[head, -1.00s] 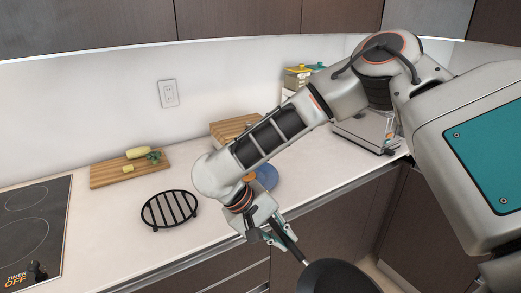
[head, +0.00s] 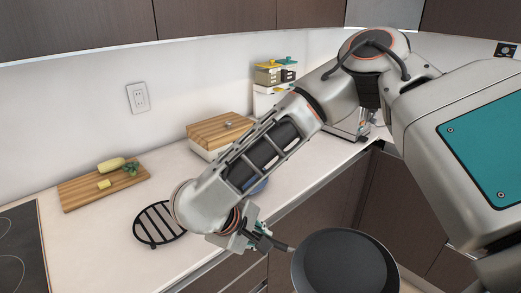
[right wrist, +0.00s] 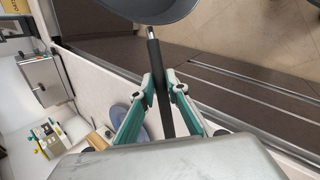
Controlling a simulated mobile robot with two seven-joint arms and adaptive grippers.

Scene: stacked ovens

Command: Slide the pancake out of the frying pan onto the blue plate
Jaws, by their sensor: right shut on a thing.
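The dark frying pan (head: 345,265) is held out in front of the counter, over the floor, its dark inside facing up. No pancake shows in it. My right gripper (head: 262,240) is shut on the pan's handle; in the right wrist view the fingers (right wrist: 158,85) close around the handle, and the pan (right wrist: 150,8) is cut off at the top. The blue plate (head: 261,186) lies on the counter, mostly hidden behind my right arm; it also shows in the right wrist view (right wrist: 137,112). I cannot tell where the pancake is. My left gripper is out of view.
A black round trivet (head: 153,232) lies on the counter left of my arm. A cutting board (head: 75,194) with vegetables, a wooden-topped box (head: 203,148) and the cooktop (head: 22,260) are farther away or left. The counter's front edge lies beneath my forearm.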

